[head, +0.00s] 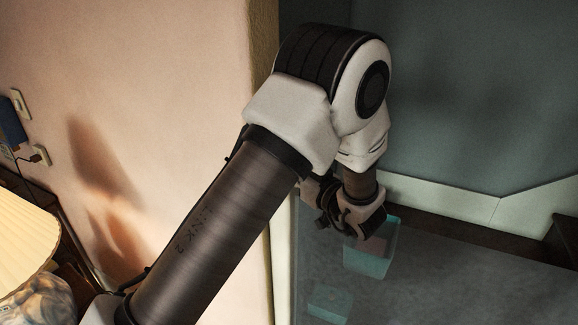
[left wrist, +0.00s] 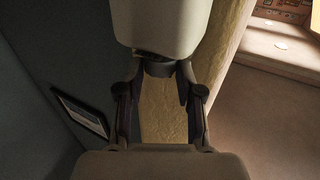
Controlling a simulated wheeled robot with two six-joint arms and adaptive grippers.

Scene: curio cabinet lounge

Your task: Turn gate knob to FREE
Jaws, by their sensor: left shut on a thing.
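My left gripper (head: 345,215) is at the end of my arm in the head view, in front of the dark cabinet area and close above a teal see-through box. In the left wrist view the two dark fingers of the left gripper (left wrist: 162,118) stand apart, with a gold-brown textured surface showing between them. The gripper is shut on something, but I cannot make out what. The gate knob and its FREE mark cannot be picked out in either view; my arm and gripper may hide them. My right gripper is not in view.
The teal box (head: 372,258) has something pinkish in it. A second small teal box (head: 329,302) lies lower. A pale wall (head: 170,90) with a gold edge (head: 263,60) stands left of the gripper. A lamp shade (head: 22,240) is at the far left. The wrist view shows a framed plate (left wrist: 82,113).

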